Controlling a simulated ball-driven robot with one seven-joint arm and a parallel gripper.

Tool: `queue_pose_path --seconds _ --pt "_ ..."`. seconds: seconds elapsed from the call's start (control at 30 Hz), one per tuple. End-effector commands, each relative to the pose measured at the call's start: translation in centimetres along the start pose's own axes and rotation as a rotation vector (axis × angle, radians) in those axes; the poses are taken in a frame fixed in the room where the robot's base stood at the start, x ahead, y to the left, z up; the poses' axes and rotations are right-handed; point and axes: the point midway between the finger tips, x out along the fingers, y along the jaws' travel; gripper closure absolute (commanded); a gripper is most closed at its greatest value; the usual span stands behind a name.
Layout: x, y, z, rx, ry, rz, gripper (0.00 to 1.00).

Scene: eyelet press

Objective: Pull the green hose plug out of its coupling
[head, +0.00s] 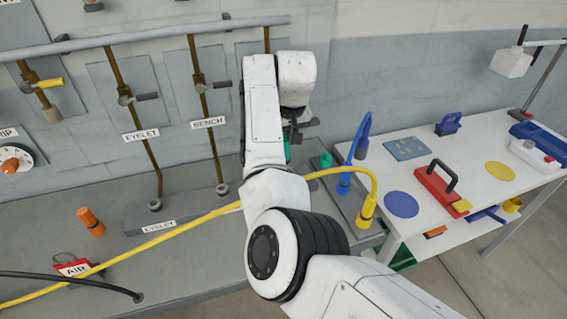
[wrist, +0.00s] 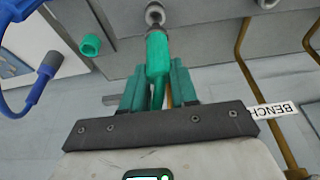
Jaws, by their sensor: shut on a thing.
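The green hose plug (wrist: 158,58) sits between the two fingers of my gripper (wrist: 157,78) in the wrist view. My gripper is shut on it. The plug's narrow far end lies at a grey ring-shaped coupling (wrist: 155,14); I cannot tell whether the end is inside the ring or just clear of it. In the head view my gripper (head: 291,138) is mostly hidden behind my arm, beside the wall panels, and only a sliver of the green plug (head: 287,148) shows.
A separate short green fitting (wrist: 90,45) stands near the coupling, also visible in the head view (head: 326,160). A blue hose (head: 361,137) and a yellow hose (head: 375,185) loop close by on the right. Brown pipes with valves (head: 198,85) line the wall on the left.

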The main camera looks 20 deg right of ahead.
Motion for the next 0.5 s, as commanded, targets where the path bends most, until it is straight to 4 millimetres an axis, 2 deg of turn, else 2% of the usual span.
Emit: queue_pose_path --seconds 0.5 --pt "-2.0 0.0 -0.6 0.001 0.001 0.000 1.00"
